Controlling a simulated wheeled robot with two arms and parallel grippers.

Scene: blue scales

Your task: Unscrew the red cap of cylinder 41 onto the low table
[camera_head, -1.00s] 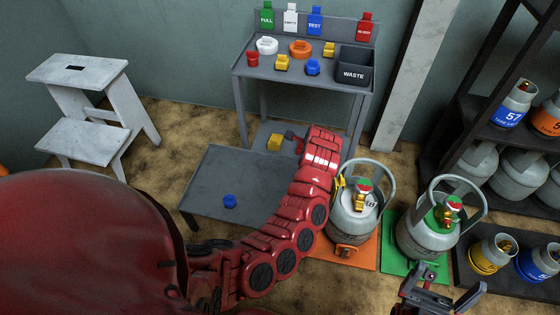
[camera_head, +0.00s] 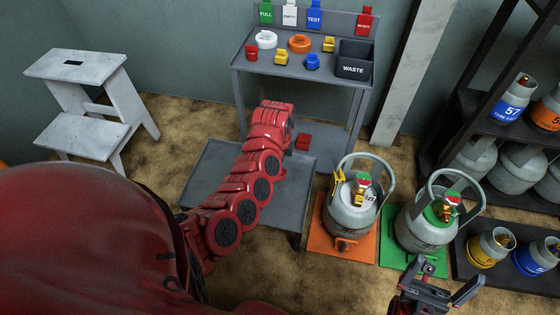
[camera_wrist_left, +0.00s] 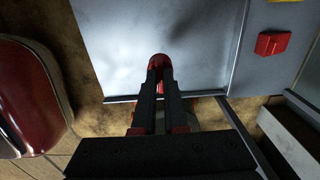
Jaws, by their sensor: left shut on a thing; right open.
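The low table (camera_head: 205,178) is a grey slab left of the cylinders; its light top (camera_wrist_left: 200,35) fills much of the left wrist view. My left gripper (camera_wrist_left: 161,82) is shut on a red rounded cap (camera_wrist_left: 159,61), held over the table; the head view hides this gripper behind my red arm. I cannot tell if the cap touches the table. One grey cylinder (camera_head: 347,218) stands on an orange mat, another (camera_head: 420,233) on a green mat, both with brass valves. I cannot read which is 41. My right gripper (camera_head: 455,273) is open and empty near the green mat.
A workbench (camera_head: 290,70) with coloured caps and a waste bin (camera_head: 353,70) stands behind. A red block (camera_head: 303,142) lies on its lower shelf. A white step stool (camera_head: 85,70) is at left, a dark cylinder rack (camera_head: 480,125) at right.

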